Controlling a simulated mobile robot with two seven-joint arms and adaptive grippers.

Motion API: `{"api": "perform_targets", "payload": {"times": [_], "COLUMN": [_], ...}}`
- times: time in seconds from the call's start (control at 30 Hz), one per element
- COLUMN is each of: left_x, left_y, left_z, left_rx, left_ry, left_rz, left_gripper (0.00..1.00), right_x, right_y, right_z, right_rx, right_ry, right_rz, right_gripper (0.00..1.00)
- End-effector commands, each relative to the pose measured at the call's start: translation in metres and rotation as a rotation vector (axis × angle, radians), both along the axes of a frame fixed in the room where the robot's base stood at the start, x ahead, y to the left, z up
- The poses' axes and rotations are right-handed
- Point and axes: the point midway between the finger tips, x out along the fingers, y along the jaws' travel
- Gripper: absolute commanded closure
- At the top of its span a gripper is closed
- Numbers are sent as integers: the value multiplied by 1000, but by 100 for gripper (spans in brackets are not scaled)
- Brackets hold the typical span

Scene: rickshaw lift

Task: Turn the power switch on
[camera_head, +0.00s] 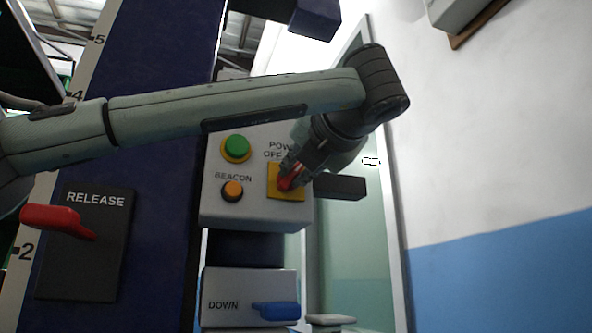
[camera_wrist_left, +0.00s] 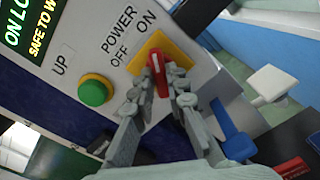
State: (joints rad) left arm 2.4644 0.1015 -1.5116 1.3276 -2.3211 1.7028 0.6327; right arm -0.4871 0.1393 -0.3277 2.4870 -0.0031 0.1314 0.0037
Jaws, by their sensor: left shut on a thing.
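The power switch is a red knob (camera_head: 286,182) on a yellow plate (camera_head: 287,196), at the right side of a grey control panel (camera_head: 221,208). My left gripper (camera_head: 290,172) reaches the knob from the upper right and is shut on it. The left wrist view shows the red knob (camera_wrist_left: 158,75) between the two fingers of the left gripper (camera_wrist_left: 160,86), with the POWER, OFF and ON labels beside the yellow plate (camera_wrist_left: 177,52). The fingers cover part of the knob, so I cannot tell for sure which label it points to. My right gripper is not in view.
A green button (camera_head: 236,146) and an orange BEACON button (camera_head: 233,190) sit left of the switch. Below is a DOWN box with a blue lever (camera_head: 276,311). A red RELEASE lever (camera_head: 55,219) is at the left. A lit display (camera_wrist_left: 32,27) shows in the wrist view.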

Motion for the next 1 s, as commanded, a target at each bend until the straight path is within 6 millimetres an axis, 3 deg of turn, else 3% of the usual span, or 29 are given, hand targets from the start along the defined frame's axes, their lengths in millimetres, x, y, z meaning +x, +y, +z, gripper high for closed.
{"api": "perform_targets", "payload": {"times": [0.7,0.73,0.8,0.9,1.0], "left_x": [0,0,0,0,0], "left_y": [0,0,0,0,0], "left_z": [-1,-1,-1,-1,-1], "left_rx": [81,81,80,79,78], "left_ry": [29,29,29,27,27], "left_rz": [0,0,0,0,0], "left_gripper": [100,85,77,66,66], "right_x": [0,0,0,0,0], "right_y": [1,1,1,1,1], "right_z": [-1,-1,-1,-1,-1], "right_rx": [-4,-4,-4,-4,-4], "right_ry": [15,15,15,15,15], "right_rz": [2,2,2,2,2], "right_gripper": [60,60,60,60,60]}}
